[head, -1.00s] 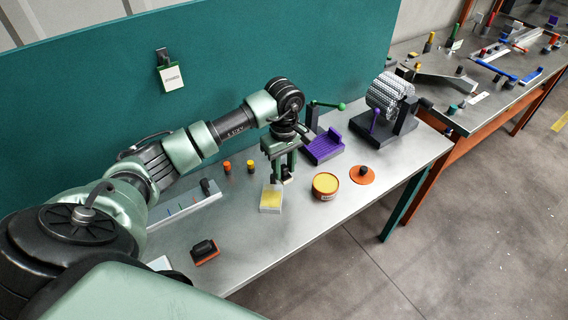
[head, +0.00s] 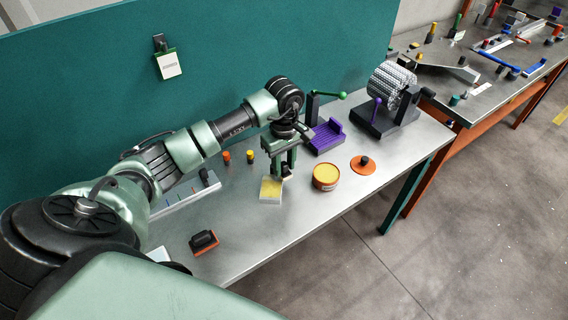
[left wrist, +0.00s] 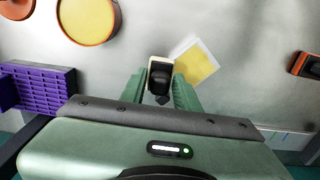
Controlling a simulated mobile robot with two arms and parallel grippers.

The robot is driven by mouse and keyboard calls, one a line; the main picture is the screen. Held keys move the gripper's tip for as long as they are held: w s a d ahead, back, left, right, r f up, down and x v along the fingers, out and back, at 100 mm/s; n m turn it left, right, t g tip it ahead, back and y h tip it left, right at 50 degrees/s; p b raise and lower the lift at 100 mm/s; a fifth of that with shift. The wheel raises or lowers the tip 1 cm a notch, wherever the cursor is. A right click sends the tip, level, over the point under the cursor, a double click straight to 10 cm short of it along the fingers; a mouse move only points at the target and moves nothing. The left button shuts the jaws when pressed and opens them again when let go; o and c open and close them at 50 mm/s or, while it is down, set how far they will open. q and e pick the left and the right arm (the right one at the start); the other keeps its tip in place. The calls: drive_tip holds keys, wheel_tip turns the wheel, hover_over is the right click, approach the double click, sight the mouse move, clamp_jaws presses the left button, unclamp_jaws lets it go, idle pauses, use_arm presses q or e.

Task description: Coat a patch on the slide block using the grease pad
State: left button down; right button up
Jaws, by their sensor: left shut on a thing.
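My left gripper (head: 285,171) points down and is shut on a small pad with a cream base and black handle, apparently the grease pad (left wrist: 160,72). The gripper partly hides it in the head view. A white block with a yellow top face, apparently the slide block (head: 271,190), lies on the table just beside the held pad. It also shows in the left wrist view (left wrist: 196,61), up and right of the pad. I cannot tell whether pad and block touch. An orange tin with a yellow filling (head: 326,177) stands open to the right. My right gripper is out of view.
An orange lid with a black knob (head: 363,164) lies right of the tin. A purple ribbed fixture (head: 327,137) stands behind it. An orange pad with black handle (head: 204,242) lies at front left. Two small pegs stand behind the block. The table's front edge is clear.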

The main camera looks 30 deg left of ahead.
use_arm(q)
drive_tip(key=shift+f+b, duration=0.9)
drive_tip(key=shift+f, duration=0.1)
drive_tip(key=shift+s+a+r, duration=0.1)
drive_tip(key=shift+s+a, duration=0.35)
drive_tip(key=shift+a, duration=0.35)
drive_tip(key=shift+s+a, duration=0.45)
drive_tip(key=shift+a, duration=0.3)
drive_tip(key=shift+s+a+b, duration=0.35)
drive_tip(key=shift+s+a, duration=0.05)
drive_tip(key=shift+a, duration=0.35)
drive_tip(key=shift+s+a+b, duration=0.35)
drive_tip(key=shift+s+a, duration=0.05)
drive_tip(key=shift+a, duration=0.3)
drive_tip(key=shift+f+b, duration=0.2)
drive_tip(key=shift+b, duration=0.15)
drive_tip(key=shift+d+r, duration=0.1)
drive_tip(key=shift+d, duration=0.05)
drive_tip(key=shift+w+d, duration=0.45)
drive_tip(key=shift+d, duration=0.3)
drive_tip(key=shift+w+d, duration=0.45)
drive_tip(key=shift+d, duration=0.25)
drive_tip(key=shift+w+d+b, duration=0.4)
drive_tip(key=shift+d, duration=0.35)
drive_tip(key=shift+w+d+b, duration=0.35)
drive_tip(key=shift+w+d, duration=0.05)
drive_tip(key=shift+d, duration=0.3)
